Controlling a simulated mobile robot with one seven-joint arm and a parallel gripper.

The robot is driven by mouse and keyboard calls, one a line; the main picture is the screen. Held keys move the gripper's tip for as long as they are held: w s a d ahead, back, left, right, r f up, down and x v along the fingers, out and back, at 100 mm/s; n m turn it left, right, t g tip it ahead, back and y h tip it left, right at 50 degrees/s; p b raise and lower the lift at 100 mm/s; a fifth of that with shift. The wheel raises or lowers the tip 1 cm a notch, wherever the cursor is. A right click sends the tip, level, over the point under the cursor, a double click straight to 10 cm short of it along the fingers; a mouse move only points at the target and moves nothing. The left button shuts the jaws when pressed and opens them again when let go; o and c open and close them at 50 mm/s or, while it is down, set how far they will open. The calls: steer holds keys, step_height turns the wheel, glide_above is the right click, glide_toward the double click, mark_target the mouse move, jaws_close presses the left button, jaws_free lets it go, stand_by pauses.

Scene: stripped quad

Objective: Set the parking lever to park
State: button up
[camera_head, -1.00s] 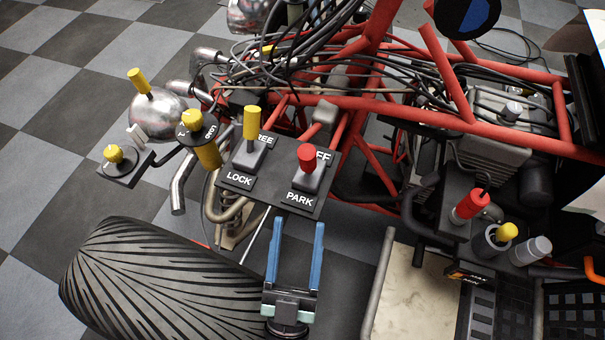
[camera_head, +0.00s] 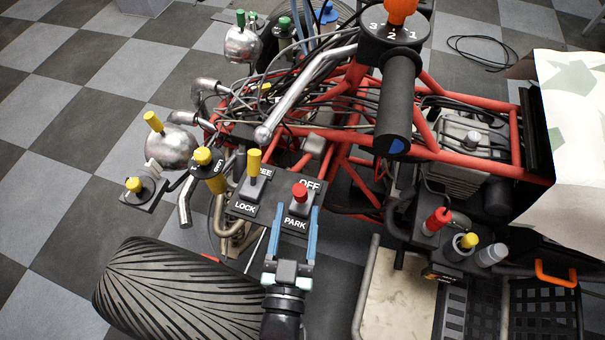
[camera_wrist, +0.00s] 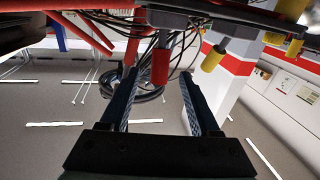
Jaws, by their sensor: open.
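The parking lever (camera_head: 299,191) has a red knob and stands on a dark panel (camera_head: 259,211), between the OFF label above it and the PARK label below it. Its exact tilt is hard to tell. My gripper (camera_head: 296,211) is open, with its blue fingers reaching up over the PARK side toward the lever's base. In the wrist view, the red knob (camera_wrist: 160,66) shows between the tips of my open gripper (camera_wrist: 158,76), with space on both sides. I see no contact. Part of the PARK plate's surroundings is hidden by the fingers.
A yellow lever (camera_head: 254,163) marked FREE and LOCK stands close left of the red one; it also shows in the wrist view (camera_wrist: 214,56). A black handlebar grip (camera_head: 398,100) and red frame tubes (camera_head: 340,140) lie beyond. A tyre (camera_head: 180,290) is at the lower left.

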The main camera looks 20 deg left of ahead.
steer(key=w, duration=0.2)
steer(key=w+a, duration=0.1)
steer(key=w, duration=0.2)
steer(key=w+b, duration=0.1)
steer(key=w, duration=0.2)
steer(key=shift+w+a, duration=0.2)
steer(key=shift+a, duration=0.15)
steer(key=shift+c, duration=0.3)
jaws_close()
stand_by(0.6)
